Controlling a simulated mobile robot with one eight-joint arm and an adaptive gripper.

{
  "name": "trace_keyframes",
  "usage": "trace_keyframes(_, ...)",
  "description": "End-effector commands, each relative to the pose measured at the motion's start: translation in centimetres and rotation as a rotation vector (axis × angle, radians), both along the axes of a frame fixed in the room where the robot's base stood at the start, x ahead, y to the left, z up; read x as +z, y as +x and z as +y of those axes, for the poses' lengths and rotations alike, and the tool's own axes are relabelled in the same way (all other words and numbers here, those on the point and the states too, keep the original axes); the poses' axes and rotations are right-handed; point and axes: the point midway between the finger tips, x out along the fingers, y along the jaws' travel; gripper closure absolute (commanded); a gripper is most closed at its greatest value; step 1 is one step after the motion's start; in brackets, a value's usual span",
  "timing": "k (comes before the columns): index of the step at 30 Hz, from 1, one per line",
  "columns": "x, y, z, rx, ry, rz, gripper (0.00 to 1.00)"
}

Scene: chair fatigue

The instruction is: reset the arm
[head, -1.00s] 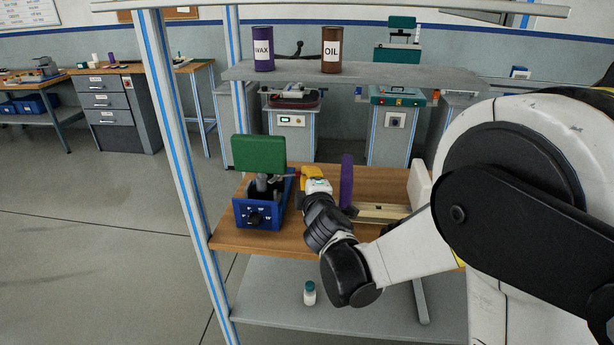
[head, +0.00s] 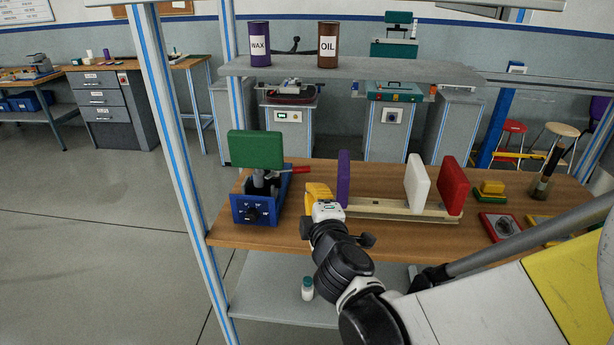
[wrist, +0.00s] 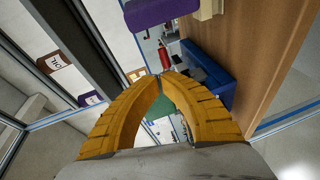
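My gripper (head: 318,190) has yellow fingers and is just above the wooden workbench (head: 285,236). It is between the blue device with the green pad (head: 256,150) and the rack's purple board (head: 343,178). In the wrist view my gripper's curved fingers (wrist: 162,74) meet at the tips, with nothing held between them. My arm reaches in from the lower right and covers part of the bench front.
A rack (head: 385,208) holds upright purple, white (head: 416,183) and red (head: 452,186) boards close right of my gripper. A shelf (head: 350,68) above carries WAX (head: 259,45) and OIL (head: 327,46) cans. A frame post (head: 165,130) stands left; a small bottle (head: 307,288) is below.

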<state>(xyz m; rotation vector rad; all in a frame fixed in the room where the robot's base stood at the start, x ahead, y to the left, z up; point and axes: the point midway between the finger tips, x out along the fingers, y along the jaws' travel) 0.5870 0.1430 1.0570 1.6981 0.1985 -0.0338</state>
Motion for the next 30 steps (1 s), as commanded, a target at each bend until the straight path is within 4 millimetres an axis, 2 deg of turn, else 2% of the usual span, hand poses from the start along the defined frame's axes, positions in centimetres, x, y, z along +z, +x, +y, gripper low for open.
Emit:
trace_keyframes(11, 0.1, -0.2, -0.3, -0.008, 0.008, 0.005, 1.0)
trace_keyframes(14, 0.3, -0.5, -2.1, -0.057, 0.067, 0.04, 1.0)
trace_keyframes(17, 0.5, -1.7, -5.7, -0.166, 0.203, 0.118, 1.0)
trace_keyframes(21, -0.2, -5.7, -11.5, -0.378, 0.481, 0.28, 1.0)
trace_keyframes(24, -1.3, -9.7, -14.2, -0.526, 0.688, 0.402, 1.0)
trace_keyframes(27, -2.6, -14.1, -15.4, -0.653, 0.879, 0.517, 1.0)
trace_keyframes(30, -3.6, -18.0, -15.5, -0.75, 1.036, 0.615, 1.0)
